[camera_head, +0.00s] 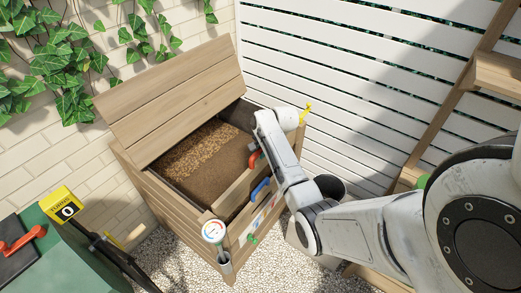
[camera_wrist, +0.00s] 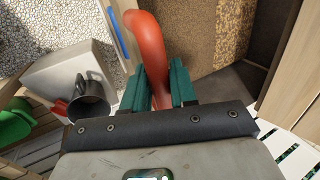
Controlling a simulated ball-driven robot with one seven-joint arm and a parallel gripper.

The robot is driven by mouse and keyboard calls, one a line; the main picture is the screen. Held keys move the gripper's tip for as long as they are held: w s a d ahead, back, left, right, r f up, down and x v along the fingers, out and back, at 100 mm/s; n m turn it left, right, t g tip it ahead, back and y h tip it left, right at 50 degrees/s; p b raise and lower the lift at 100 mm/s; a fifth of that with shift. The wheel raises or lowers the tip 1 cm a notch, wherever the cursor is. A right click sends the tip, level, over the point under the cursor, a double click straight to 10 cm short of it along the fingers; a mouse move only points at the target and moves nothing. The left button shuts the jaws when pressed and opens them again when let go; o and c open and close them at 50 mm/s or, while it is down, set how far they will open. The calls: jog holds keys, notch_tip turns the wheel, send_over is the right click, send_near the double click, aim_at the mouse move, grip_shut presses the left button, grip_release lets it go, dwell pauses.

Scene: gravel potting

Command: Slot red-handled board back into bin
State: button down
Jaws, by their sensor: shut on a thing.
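The wooden bin (camera_head: 172,210) stands against the wall with its slatted lid (camera_head: 170,95) raised. My gripper (camera_wrist: 158,88) is shut on the curved red handle (camera_wrist: 148,38), which shows between its teal fingers. The red handle (camera_head: 253,159) also shows at the bin's front in the head view, beside my wrist. A plain wooden board (camera_head: 238,192) runs along the upper front of the bin, by the handle. My arm covers its right end, so I cannot tell how it sits there.
Brown soil (camera_head: 218,150) and lighter granules fill the bin. A blue handle (camera_head: 260,188) is lower on its front. A round dial (camera_head: 214,231) stands at the front corner. A dark bucket (camera_head: 329,186) is right of the bin. Green box (camera_head: 75,250) lower left.

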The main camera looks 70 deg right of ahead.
aim_at(263, 164)
jog(key=shift+w+f+b, duration=0.1)
jog(key=shift+f+b, duration=0.7)
jog(key=shift+f, duration=0.7)
jog(key=shift+f+b, duration=1.35)
jog(key=shift+f, duration=0.8)
jog(key=shift+f+b, duration=0.9)
jog(key=shift+f, duration=0.25)
